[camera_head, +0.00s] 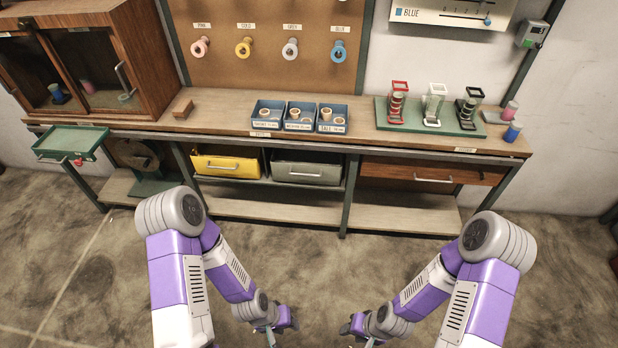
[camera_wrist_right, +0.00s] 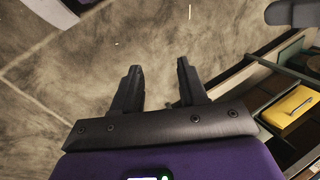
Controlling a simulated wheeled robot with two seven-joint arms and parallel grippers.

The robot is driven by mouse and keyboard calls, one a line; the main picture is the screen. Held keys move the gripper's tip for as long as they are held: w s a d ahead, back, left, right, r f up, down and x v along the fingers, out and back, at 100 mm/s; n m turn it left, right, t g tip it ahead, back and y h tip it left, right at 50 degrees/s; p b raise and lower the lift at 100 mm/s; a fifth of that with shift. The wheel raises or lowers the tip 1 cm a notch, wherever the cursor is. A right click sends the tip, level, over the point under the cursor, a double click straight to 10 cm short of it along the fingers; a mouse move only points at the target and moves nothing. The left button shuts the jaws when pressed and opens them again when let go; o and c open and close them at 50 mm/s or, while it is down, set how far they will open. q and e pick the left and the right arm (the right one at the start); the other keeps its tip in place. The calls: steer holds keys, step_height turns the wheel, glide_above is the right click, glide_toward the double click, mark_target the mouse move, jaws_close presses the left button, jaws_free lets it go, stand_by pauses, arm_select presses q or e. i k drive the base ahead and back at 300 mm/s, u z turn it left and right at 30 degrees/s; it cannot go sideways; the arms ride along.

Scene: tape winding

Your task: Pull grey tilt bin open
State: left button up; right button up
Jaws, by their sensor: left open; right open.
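The grey tilt bin (camera_head: 306,171) sits under the workbench, right of the yellow bin, with a pale bar handle across its front. Its front looks close to upright and shut. My left gripper (camera_head: 270,338) is low over the floor at the bottom of the head view, partly cut off by the frame edge. My right gripper (camera_head: 366,340) is also low there, apart from the bench. In the right wrist view its two black fingers (camera_wrist_right: 158,88) are spread with only floor between them. Both grippers are well short of the grey bin.
The yellow bin (camera_head: 228,165) hangs left of the grey one; a wooden drawer (camera_head: 425,174) is to the right. Blue trays (camera_head: 299,126) and a green rack board (camera_head: 450,123) stand on the bench (camera_head: 365,134). A green tray (camera_head: 70,140) juts out at left. The floor before the bench is clear.

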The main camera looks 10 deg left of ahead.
mark_target(323, 167)
steer(key=k, duration=0.6)
steer(key=u, duration=0.65)
steer(key=i, duration=0.7)
steer(key=u, duration=0.45)
steer(key=i, duration=1.4)
steer(key=z, duration=0.65)
